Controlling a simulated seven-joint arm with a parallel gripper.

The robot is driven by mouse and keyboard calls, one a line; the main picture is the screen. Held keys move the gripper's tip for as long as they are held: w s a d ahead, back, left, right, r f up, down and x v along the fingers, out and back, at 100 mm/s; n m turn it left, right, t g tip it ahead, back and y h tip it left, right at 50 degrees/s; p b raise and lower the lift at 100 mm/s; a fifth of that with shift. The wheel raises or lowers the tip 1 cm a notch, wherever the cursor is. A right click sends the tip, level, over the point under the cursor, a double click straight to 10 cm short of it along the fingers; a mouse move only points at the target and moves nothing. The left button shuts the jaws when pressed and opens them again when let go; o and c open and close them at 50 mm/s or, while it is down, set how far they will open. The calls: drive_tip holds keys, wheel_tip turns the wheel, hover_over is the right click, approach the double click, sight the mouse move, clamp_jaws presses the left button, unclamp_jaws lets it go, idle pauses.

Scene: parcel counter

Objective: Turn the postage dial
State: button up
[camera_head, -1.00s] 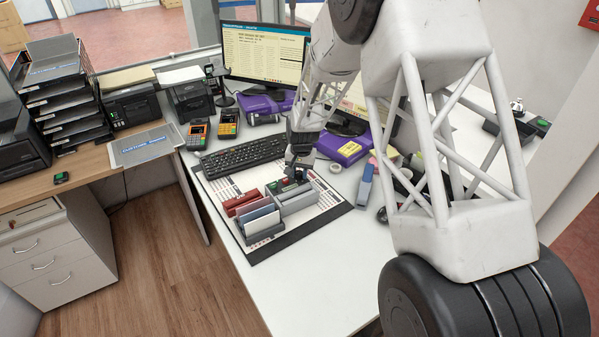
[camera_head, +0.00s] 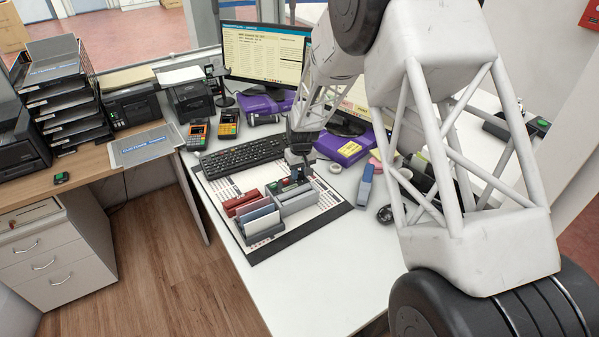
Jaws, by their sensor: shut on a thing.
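My gripper (camera_head: 299,172) points down over the far end of a grey organizer (camera_head: 297,203) on the counter mat. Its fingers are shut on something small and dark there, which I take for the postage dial. The fingers hide nearly all of it, so its setting cannot be read. Small red and green pieces (camera_head: 284,185) sit on the organizer just left of the fingers.
Red and blue-grey stamp or card holders (camera_head: 258,217) stand left on the mat (camera_head: 277,247). A keyboard (camera_head: 241,155) lies behind. A tape roll (camera_head: 335,168), a blue stapler-like thing (camera_head: 365,186) and a purple box (camera_head: 344,148) are to the right. The front counter is clear.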

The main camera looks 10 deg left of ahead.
sight(301, 172)
idle(0.3)
drive_tip(key=o, duration=0.9)
drive_tip(key=shift+w+d+r, duration=0.1)
drive_tip(key=shift+r, duration=1.85)
drive_tip(key=shift+w+d+r, duration=0.1)
drive_tip(key=shift+r, duration=1.85)
drive_tip(key=shift+s, duration=0.1)
